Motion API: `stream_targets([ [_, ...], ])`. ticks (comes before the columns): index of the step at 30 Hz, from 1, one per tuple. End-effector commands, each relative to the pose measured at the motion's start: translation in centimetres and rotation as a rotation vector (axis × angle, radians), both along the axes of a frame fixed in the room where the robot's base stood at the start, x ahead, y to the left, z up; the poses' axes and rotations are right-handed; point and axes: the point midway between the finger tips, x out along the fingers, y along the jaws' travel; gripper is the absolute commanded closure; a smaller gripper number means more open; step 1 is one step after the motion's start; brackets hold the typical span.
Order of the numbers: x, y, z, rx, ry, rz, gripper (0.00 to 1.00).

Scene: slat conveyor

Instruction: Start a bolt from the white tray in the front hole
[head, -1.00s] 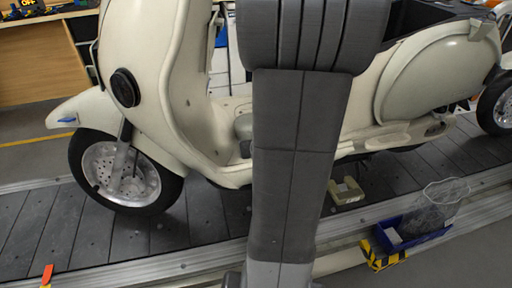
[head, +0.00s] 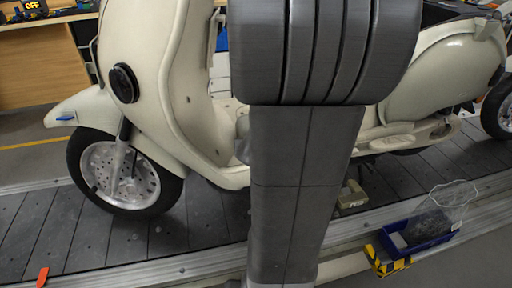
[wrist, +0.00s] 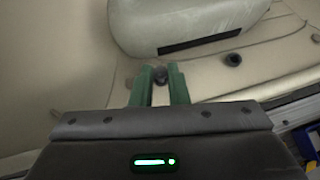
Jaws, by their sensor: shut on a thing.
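In the wrist view my gripper (wrist: 161,84) has its two green fingers shut on a small dark, round-headed bolt (wrist: 160,75). They are over the cream scooter floorboard (wrist: 205,85). I cannot tell whether the bolt touches the panel, and no hole shows beneath it. A second dark round fitting (wrist: 233,59) sits on the floorboard to the right; I cannot tell whether it is a bolt or a hole. In the head view my arm hides the gripper and much of the floorboard of the scooter (head: 150,95). I cannot make out the white tray for certain.
A cream raised moulding (wrist: 185,25) with a dark slot stands just beyond the fingers. In the head view a small cream block (head: 352,194) is on the slat conveyor (head: 215,215). A blue bin (head: 428,241) with a clear bag stands at its edge beside a yellow-black striped bracket (head: 388,262).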

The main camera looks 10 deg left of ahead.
Motion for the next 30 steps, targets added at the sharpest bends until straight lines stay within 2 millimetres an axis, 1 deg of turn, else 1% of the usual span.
stream_targets([
  [1,-0.03,0.1,-0.28,0.001,-0.001,-0.012,1.0],
  [19,-0.02,0.4,-0.27,0.001,-0.001,-0.164,1.0],
  [30,-0.09,0.4,-0.09,0.0,0.002,-0.188,1.0],
])
